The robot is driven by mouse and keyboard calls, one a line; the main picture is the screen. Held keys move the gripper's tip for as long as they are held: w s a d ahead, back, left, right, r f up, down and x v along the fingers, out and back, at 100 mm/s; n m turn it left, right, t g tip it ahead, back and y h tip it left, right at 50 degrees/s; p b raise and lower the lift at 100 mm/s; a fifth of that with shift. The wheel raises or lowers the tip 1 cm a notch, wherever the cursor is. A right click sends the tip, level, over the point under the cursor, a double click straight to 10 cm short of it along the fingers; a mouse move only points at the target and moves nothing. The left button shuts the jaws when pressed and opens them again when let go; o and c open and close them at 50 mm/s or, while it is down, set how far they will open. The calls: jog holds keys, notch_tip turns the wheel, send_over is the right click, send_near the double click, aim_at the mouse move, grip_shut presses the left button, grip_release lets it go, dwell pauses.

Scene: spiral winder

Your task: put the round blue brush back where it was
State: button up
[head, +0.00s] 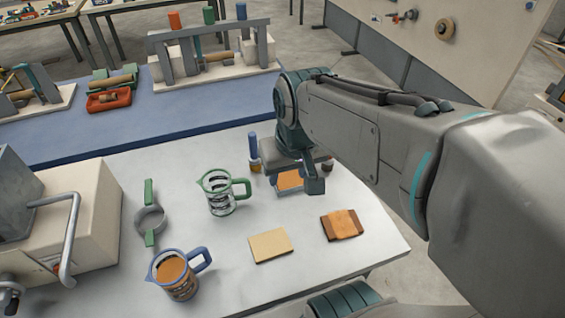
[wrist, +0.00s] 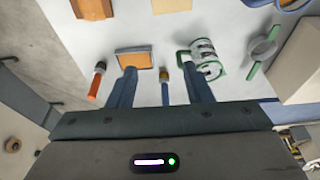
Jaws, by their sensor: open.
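The round brush with a blue handle (head: 254,146) appears to stand upright on the white table, just left of my gripper in the head view. In the wrist view a slim brush with a yellowish band (wrist: 164,77), seemingly the same one, shows between my two fingers, apart from both. My gripper (head: 296,180) is open and empty above the table. In the wrist view its fingers (wrist: 157,75) reach towards the table. My arm and gripper hide part of the table behind them in the head view.
A framed orange pad (head: 289,180) lies under my gripper. An orange-handled brush (wrist: 95,80) stands on its other side. A green-handled jug (head: 218,193) is close by on the left. A tan board (head: 270,246) and orange-brown block (head: 342,225) lie in front.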

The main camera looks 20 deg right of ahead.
jog(key=s, duration=0.1)
jog(key=s+f, duration=0.1)
jog(key=s, duration=0.1)
jog(key=shift+s+f, duration=0.3)
jog(key=shift+s, duration=0.05)
